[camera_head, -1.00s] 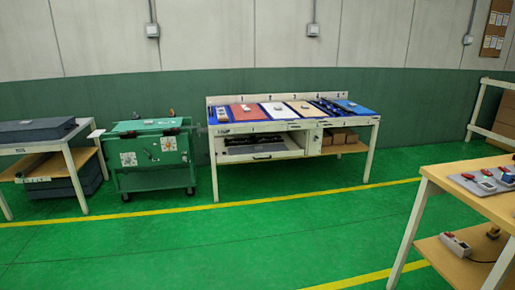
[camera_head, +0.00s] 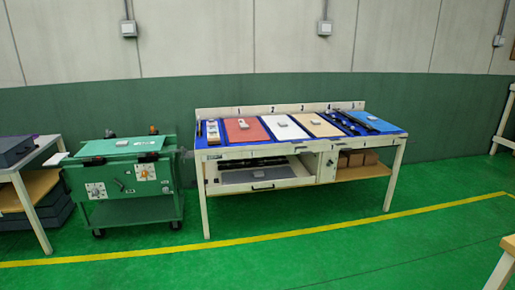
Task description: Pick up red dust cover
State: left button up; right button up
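A flat red panel (camera_head: 236,133), which looks like the red dust cover, lies on the blue top of the white workbench (camera_head: 300,152) across the room. A small grey block (camera_head: 244,124) sits on it. To its left is a narrow blue slot with small pale parts (camera_head: 212,130). To its right lie a white panel (camera_head: 276,130), a tan panel (camera_head: 307,127) and a blue panel (camera_head: 366,119), with dark strips before the blue one. Neither of my grippers shows.
A green wheeled cart (camera_head: 122,175) stands just left of the workbench. A table with dark grey slabs (camera_head: 14,148) is at the far left, and a wooden table corner (camera_head: 508,243) at lower right. The green floor before the workbench is clear, crossed by a yellow line (camera_head: 300,232).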

aim_at(239, 130)
jog(key=i, duration=3.4)
jog(key=i+u, duration=0.15)
jog(key=i, duration=0.3)
jog(key=i+l+u, duration=0.15)
jog(key=i, duration=0.25)
jog(key=i+l+u, duration=0.1)
jog(key=i, duration=0.35)
